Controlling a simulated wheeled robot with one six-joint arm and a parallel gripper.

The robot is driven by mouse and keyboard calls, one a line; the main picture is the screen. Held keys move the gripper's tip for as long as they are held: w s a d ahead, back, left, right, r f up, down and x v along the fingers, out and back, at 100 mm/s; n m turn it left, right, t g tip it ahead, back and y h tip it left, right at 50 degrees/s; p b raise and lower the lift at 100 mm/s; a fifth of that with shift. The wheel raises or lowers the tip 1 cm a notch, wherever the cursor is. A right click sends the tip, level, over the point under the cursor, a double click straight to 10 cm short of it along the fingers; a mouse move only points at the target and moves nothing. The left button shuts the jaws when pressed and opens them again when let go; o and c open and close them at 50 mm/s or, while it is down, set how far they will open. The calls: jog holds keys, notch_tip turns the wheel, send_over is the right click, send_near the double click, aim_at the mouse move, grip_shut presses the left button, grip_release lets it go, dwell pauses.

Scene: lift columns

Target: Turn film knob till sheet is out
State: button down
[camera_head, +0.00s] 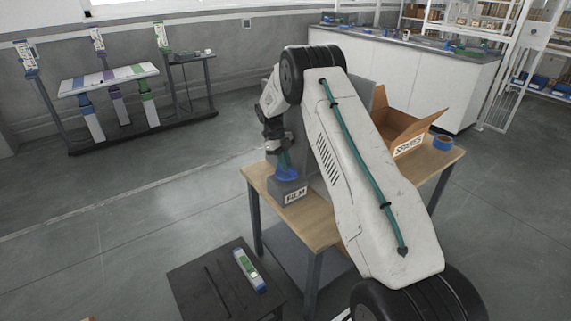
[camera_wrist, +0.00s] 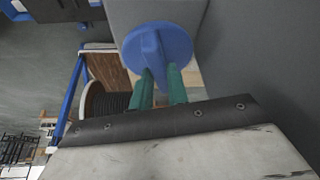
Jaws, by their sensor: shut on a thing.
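The film knob (camera_wrist: 157,42) is a round blue dial with a raised grip bar, in the upper middle of the wrist view. In the head view the blue knob (camera_head: 287,173) sits at a grey unit labelled FILM (camera_head: 295,193) on the wooden table. My gripper (camera_wrist: 160,75) has two green fingers shut on the knob's bar. In the head view my gripper (camera_head: 286,158) reaches down onto the knob, and my arm hides much of the unit behind it. I cannot make out a film sheet in either view.
An open cardboard box labelled SPARES (camera_head: 408,125) and a blue tape roll (camera_head: 443,142) stand on the table (camera_head: 320,228), right of my arm. A low dark stand (camera_head: 215,290) in front holds a green-and-white device (camera_head: 249,270).

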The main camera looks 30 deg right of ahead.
jog(key=shift+w, duration=0.1)
dwell(0.3)
jog(key=c, duration=1.4)
grip_release()
jog(key=shift+o, duration=0.2)
jog(key=shift+r, duration=0.1)
jog(key=v, duration=0.7)
jog(key=shift+w+r, duration=0.1)
jog(key=shift+r, duration=0.2)
